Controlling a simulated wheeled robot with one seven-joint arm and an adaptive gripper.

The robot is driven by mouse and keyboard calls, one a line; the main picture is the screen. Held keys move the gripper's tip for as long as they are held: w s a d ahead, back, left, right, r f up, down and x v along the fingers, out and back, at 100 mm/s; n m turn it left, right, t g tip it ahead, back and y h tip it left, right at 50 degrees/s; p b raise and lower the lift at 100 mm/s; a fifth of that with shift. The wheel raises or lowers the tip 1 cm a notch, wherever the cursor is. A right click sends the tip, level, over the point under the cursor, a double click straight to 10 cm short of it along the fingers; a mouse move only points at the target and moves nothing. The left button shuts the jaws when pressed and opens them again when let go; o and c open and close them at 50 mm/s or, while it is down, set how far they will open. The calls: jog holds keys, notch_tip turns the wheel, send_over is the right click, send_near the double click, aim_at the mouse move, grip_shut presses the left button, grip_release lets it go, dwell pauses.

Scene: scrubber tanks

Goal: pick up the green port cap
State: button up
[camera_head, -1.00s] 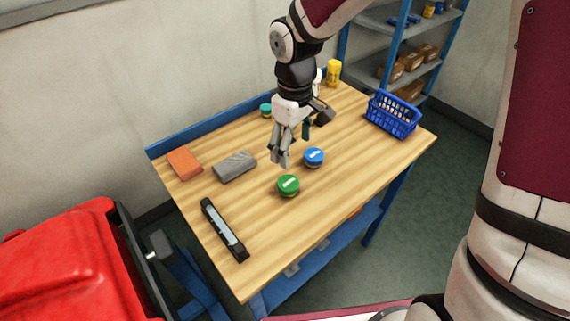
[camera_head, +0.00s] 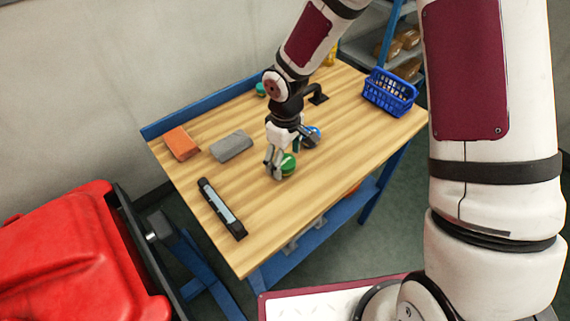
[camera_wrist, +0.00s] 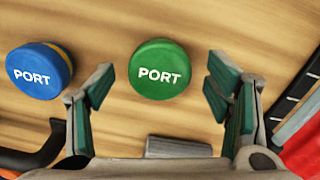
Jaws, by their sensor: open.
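The green port cap (camera_head: 287,165) sits on the wooden workbench (camera_head: 270,225), partly hidden behind my gripper in the head view. In the wrist view the green cap (camera_wrist: 160,69) lies label up, reading PORT, just beyond and between my finger pads. My gripper (camera_head: 275,172) is open and low over the bench; in the wrist view its fingers (camera_wrist: 158,98) are spread wide with nothing between their pads. A blue port cap (camera_wrist: 39,70) is left of the green one in the wrist view; in the head view the blue cap (camera_head: 312,133) is partly covered by my gripper.
A grey block (camera_head: 231,146), an orange block (camera_head: 181,144) and a black-framed level-like bar (camera_head: 222,208) lie left of my gripper. A blue basket (camera_head: 389,92) stands at the right rear. Bare bench lies in front.

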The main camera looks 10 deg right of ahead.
jog(key=shift+f, duration=0.85)
jog(key=shift+c, duration=0.2)
jog(key=c, duration=1)
